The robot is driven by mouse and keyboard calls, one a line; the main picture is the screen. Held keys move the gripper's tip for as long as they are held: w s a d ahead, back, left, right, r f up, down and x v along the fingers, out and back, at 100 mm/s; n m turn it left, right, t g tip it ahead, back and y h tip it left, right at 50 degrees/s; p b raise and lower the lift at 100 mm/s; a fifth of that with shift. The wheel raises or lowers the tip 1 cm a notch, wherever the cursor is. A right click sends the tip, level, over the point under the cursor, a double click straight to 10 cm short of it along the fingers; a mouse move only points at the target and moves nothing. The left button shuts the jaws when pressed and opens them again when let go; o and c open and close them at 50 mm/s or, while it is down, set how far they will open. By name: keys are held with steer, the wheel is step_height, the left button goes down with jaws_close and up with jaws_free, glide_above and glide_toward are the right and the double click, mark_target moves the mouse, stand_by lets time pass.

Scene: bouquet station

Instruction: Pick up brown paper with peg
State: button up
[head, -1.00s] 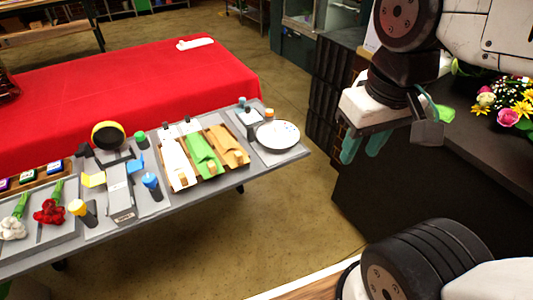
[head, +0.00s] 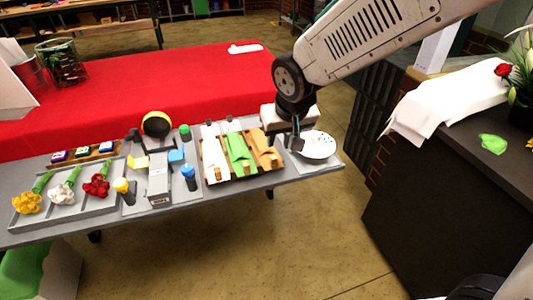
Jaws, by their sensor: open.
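The brown paper (head: 262,143) lies on the right side of a wooden tray (head: 207,182) on the grey table, with a small wooden peg (head: 276,160) at its front end. White paper (head: 212,150) and green paper (head: 238,150) lie to its left, each with a peg. My gripper (head: 296,144) is just right of the brown paper, above the left part of a white plate (head: 320,146). It is open and apart from the paper. Its fingers are small and partly hidden by the gripper body.
Left of the tray stand a grey device (head: 159,182), blue (head: 189,176) and yellow (head: 122,187) bottles and a flower tray (head: 75,218). A red-covered table (head: 210,85) is behind. A dark counter (head: 430,190) is on the right. The floor in front is clear.

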mark_target(272, 156)
steer(key=x, duration=0.3)
steer(key=a+x, duration=0.1)
steer(key=x, duration=0.5)
steer(key=shift+a, duration=0.15)
steer(key=shift+r, duration=0.1)
steer(key=shift+c, duration=0.3)
jaws_close()
